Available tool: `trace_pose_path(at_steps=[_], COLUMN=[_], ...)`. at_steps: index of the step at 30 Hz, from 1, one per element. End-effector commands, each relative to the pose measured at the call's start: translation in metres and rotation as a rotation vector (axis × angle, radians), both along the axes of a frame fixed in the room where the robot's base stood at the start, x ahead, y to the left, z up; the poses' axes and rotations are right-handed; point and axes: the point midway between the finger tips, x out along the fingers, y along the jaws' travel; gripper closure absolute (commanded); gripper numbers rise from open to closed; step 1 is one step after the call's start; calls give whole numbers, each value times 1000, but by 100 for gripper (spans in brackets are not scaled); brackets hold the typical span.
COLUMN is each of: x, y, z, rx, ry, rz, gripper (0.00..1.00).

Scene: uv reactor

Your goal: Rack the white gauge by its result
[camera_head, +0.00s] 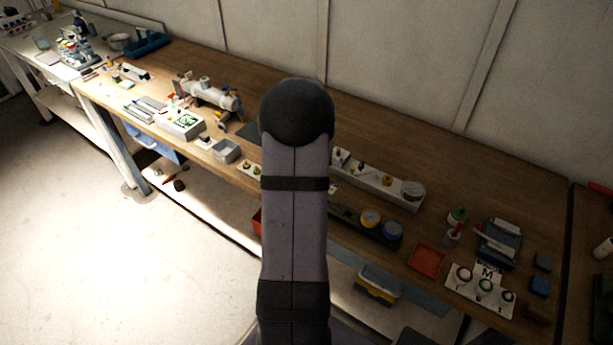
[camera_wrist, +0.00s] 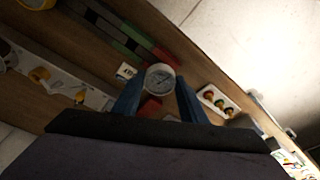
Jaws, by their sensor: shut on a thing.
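The white gauge (camera_wrist: 160,78) shows its round pale dial to the wrist camera; its needle is too small to read. My gripper (camera_wrist: 159,96) is shut on it, with a blue finger on each side. A dark strip with green and red sections (camera_wrist: 122,38) lies on the bench beyond the gauge in the wrist view; the gauge appears apart from it. In the head view, a dark rack (camera_head: 345,215) holds a yellow gauge (camera_head: 370,217) and a blue gauge (camera_head: 393,230). My arm hides the gripper and held gauge there.
A white fixture with knobs (camera_head: 378,183) stands behind the dark rack. A white block with coloured knobs (camera_wrist: 215,101) is right of the gripper in the wrist view. A red tray (camera_head: 426,261) and a white holder (camera_head: 480,294) are at the right. Bare wood lies along the back.

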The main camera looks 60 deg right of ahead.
Motion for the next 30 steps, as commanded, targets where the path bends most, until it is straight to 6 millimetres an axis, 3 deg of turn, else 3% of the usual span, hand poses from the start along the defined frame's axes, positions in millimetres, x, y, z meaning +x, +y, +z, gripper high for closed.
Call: trace_pose_path(at_steps=[22, 23, 24, 25, 30], x=[0, 0, 0, 0, 0], y=[0, 0, 0, 0, 0], z=[-17, -16, -16, -16, -16], rx=[-1, -1, -1, -1, -1], ry=[-1, -1, -1, -1, -1], rz=[0, 0, 0, 0, 0], gripper=[82, 55, 45, 40, 40])
